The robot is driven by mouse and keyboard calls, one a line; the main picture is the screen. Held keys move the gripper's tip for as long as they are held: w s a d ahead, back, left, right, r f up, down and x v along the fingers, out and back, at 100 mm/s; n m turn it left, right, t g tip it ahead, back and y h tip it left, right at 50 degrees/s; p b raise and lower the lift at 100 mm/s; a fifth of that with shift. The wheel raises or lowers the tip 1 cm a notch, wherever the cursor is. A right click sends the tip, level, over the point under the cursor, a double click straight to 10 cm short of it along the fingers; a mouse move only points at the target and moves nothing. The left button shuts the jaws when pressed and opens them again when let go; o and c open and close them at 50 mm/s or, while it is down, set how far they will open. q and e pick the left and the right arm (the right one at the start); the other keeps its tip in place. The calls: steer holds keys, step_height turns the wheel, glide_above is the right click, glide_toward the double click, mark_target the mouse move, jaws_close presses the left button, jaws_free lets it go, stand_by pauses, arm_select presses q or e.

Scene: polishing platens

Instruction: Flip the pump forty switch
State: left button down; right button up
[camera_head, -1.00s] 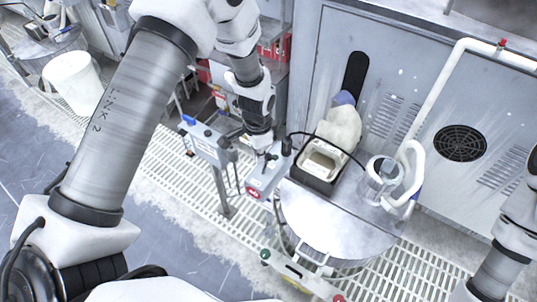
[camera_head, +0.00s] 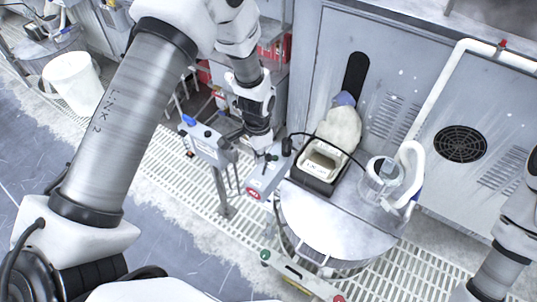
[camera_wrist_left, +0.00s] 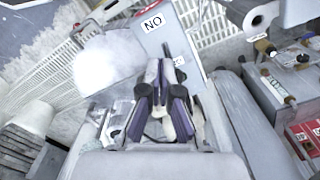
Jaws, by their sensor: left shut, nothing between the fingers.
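A grey control box (camera_head: 268,178) with a red round mark on its end and small dark knobs on top stands beside the round platen (camera_head: 325,215). My left gripper (camera_head: 262,148) is just above the far end of this box, small and partly hidden by its wrist. In the left wrist view its dark fingers (camera_wrist_left: 165,103) are shut and empty, in front of a grey box (camera_wrist_left: 165,35) with a "NO" label. I cannot read which switch is pump forty or tell whether the fingers touch one. My right gripper is out of view; only its arm shows at the right edge.
A post-mounted panel (camera_head: 207,145) with a blue knob stands left of my gripper. A black-rimmed tray (camera_head: 318,168), a clear jug (camera_head: 381,180) and a black cable are close on the right. A white bucket (camera_head: 73,82) stands far left. White grating (camera_head: 175,175) covers the floor.

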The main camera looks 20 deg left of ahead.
arm_select(q)
steer(key=shift+f+b, duration=1.2)
steer(key=shift+f, duration=1.3)
stand_by(0.9)
step_height(320, 180, up, 7)
steer(key=p, duration=0.6)
stand_by(0.3)
stand_by(0.4)
steer(key=s+f+n+p, duration=0.1)
steer(key=s+f+n, duration=0.2)
steer(key=s, duration=0.9)
steer(key=s+f+n+p, duration=0.2)
steer(key=s+n, duration=0.3)
steer(key=s, duration=0.8)
steer(key=shift+s+f, duration=0.15)
steer(key=shift+f, duration=0.55)
